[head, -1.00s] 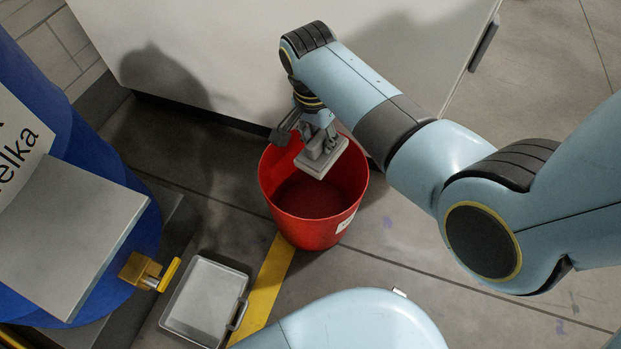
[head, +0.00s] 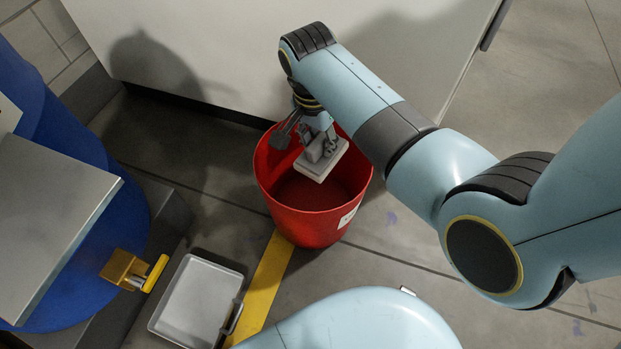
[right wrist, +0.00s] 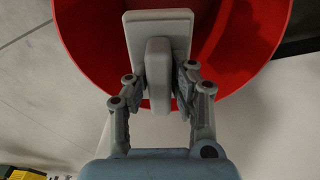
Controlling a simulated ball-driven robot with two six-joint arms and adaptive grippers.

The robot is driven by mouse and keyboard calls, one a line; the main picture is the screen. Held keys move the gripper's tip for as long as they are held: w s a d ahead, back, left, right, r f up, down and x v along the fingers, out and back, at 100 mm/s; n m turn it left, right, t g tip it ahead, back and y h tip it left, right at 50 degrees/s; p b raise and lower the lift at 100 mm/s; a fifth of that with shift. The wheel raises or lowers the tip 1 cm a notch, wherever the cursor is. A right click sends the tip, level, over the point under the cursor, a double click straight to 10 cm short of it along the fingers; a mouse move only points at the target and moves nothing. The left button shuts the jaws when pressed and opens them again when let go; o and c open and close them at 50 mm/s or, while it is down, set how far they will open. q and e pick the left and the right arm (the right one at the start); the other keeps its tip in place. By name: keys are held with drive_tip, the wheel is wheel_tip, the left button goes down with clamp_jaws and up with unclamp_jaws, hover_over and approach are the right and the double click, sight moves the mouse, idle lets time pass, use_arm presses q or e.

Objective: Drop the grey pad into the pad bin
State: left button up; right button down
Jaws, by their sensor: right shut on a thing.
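The grey pad (head: 322,163) is a flat block with a raised grip on its back. My right gripper (head: 318,146) is shut on that grip and holds the pad over the mouth of the red pad bin (head: 306,226). In the right wrist view both fingers (right wrist: 159,84) close on the grip, and the pad (right wrist: 158,22) lies against the red inside of the bin (right wrist: 90,40). The bin stands upright on the floor and looks empty where I see into it. My left gripper is not in view.
A pale cabinet wall (head: 300,60) stands right behind the bin. A blue drum (head: 95,250) with a yellow-handled tap (head: 140,271) is at the left. A shallow metal tray (head: 196,302) lies on the floor beside a yellow floor stripe (head: 262,290).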

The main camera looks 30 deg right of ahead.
drive_tip(key=c, duration=1.1)
unclamp_jaws()
drive_tip(key=r, duration=0.5)
drive_tip(key=a+r, duration=0.1)
drive_tip(key=r, duration=0.1)
drive_tip(key=shift+r, duration=0.25)
drive_tip(key=shift+d, duration=0.1)
